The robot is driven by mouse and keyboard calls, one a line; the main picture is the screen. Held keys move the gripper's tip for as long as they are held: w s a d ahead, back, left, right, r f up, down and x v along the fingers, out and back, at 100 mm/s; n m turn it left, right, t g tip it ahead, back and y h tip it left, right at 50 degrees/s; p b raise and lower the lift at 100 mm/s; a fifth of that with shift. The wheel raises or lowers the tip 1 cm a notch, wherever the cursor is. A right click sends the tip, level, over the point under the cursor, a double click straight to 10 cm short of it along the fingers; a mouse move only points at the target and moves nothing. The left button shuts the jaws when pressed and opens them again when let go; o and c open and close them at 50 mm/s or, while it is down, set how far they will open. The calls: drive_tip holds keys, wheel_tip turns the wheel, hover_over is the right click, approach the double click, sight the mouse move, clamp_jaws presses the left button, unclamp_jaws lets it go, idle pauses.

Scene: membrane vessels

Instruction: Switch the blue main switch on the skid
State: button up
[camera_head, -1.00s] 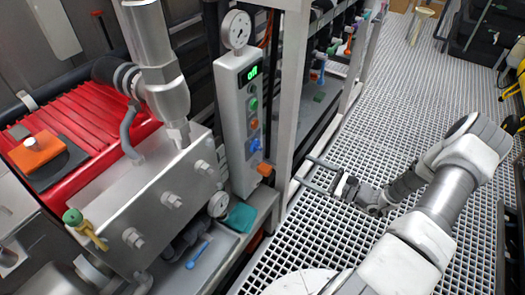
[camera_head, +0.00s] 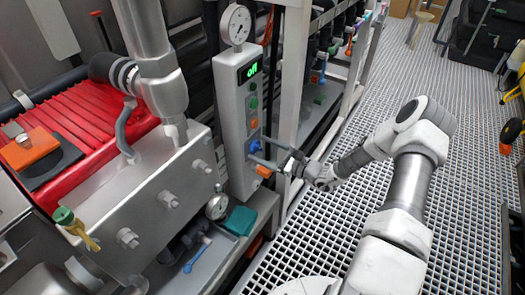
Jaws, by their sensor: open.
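The blue main switch (camera_head: 254,146) is low on the front of a grey control box (camera_head: 229,130) on the skid. A green display (camera_head: 249,71) at the top of the box appears to read "off". My gripper (camera_head: 257,148) is open, reaching in from the right with its two thin fingers pointing left at the switch. One finger tip is just above the switch and the other just below it. I cannot tell whether they touch it or the box.
Green and orange buttons (camera_head: 254,123) sit above the switch, and an orange block (camera_head: 264,171) is below it. A white post (camera_head: 291,80) stands just right of the box. A pressure gauge (camera_head: 235,24) is on top. The grating floor (camera_head: 400,60) at right is open.

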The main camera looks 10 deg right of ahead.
clamp_jaws()
idle(0.5)
drive_tip(key=shift+m+p, duration=0.3)
drive_tip(key=shift+r+m+p, duration=0.15)
drive_tip(key=shift+m+p, duration=0.45)
drive_tip(key=shift+m, duration=0.3)
drive_tip(key=m+p, duration=0.1)
drive_tip(key=m, duration=0.1)
drive_tip(key=shift+m, duration=0.3)
drive_tip(key=m+p, duration=0.1)
drive_tip(key=m, duration=0.2)
drive_tip(key=shift+w+m+p, duration=0.1)
drive_tip(key=shift+m+p, duration=0.2)
drive_tip(key=shift+p, duration=0.05)
drive_tip(key=shift+f+m+p, duration=0.2)
drive_tip(key=shift+m+p, duration=0.2)
drive_tip(key=shift+m, duration=1.2)
